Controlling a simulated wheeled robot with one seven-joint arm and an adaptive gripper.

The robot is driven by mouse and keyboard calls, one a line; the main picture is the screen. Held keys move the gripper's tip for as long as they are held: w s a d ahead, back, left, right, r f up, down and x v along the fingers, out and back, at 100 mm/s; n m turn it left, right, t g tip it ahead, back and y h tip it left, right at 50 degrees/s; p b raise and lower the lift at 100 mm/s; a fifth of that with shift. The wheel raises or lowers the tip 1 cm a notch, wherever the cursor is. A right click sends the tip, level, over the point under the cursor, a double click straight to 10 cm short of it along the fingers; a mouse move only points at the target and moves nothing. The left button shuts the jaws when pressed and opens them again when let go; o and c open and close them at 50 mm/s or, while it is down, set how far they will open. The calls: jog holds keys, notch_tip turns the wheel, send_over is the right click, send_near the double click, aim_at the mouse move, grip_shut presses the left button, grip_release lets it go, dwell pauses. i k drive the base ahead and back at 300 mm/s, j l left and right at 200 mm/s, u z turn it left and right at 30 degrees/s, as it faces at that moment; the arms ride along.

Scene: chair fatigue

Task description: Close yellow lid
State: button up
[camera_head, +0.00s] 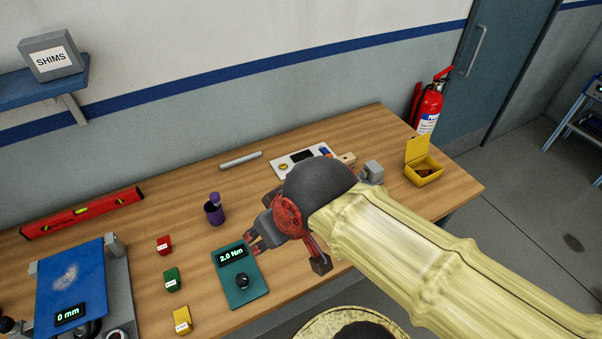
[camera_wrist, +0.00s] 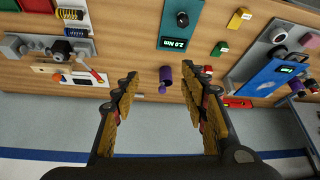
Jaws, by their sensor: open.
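The yellow box (camera_head: 426,177) stands near the right end of the workbench in the head view. Its yellow lid (camera_head: 417,149) is hinged at the back and stands open, upright. Small dark reddish contents show inside. My gripper (camera_head: 288,254) is above the middle of the bench, left of the box and well apart from it. In the wrist view my gripper (camera_wrist: 160,76) has its fingers spread with nothing between them. I cannot make out the yellow box in the wrist view.
Small red, green and yellow blocks (camera_head: 182,320) stand left. A fire extinguisher (camera_head: 430,105) is behind the box.

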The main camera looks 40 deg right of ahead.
aim_at(416, 147)
jog(key=z, duration=2.15)
jog(key=i+l, duration=0.25)
jog(key=i, duration=0.15)
jog(key=i+l, duration=0.25)
jog(key=i, duration=0.2)
